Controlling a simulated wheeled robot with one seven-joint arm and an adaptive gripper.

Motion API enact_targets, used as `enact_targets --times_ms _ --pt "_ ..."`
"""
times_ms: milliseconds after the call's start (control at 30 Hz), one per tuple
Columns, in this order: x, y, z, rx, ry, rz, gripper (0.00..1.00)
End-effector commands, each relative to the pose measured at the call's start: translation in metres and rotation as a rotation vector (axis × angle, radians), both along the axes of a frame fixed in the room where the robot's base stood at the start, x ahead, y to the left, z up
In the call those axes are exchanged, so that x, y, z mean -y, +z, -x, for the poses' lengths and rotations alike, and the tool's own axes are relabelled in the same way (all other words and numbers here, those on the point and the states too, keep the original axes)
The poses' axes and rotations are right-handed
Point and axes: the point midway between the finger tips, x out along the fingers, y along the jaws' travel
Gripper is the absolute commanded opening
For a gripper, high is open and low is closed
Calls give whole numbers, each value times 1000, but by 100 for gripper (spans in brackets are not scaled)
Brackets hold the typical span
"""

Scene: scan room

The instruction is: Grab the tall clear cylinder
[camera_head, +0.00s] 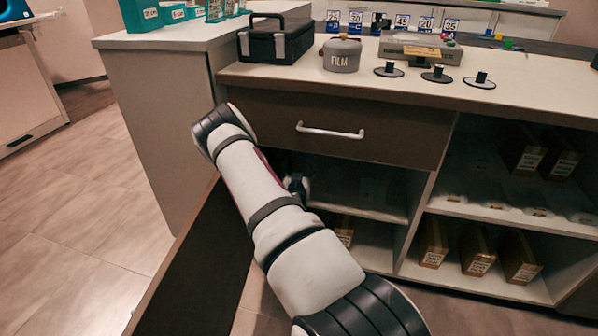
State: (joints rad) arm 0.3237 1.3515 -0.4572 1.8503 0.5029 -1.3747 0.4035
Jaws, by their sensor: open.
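I cannot make out a tall clear cylinder anywhere in the head view. My arm reaches forward from the bottom right and bends at the cabinet front. My gripper (299,187) shows only as a small dark part behind my arm, at the opening of the cabinet compartment below the drawer (340,128). It is open, and I see nothing between its fingers. My arm hides the left part of this compartment and much of the gripper. The compartment's middle shelf (365,198) looks bare where it shows.
An open dark cabinet door (200,270) stands left of my arm. Brown boxes (477,250) stand in the right compartments. The counter (520,80) holds a black toolbox (275,40), a grey FILM container (342,56), small black stands and number cards. Floor (70,230) is clear at left.

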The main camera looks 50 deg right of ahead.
Motion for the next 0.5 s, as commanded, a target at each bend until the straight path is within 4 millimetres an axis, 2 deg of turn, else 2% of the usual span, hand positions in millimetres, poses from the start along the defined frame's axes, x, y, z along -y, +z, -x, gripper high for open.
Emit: enact_targets --times_ms 300,500 --pt "24 -9 -23 4 0 1 72" --pt "40 -6 -33 1 0 2 72"
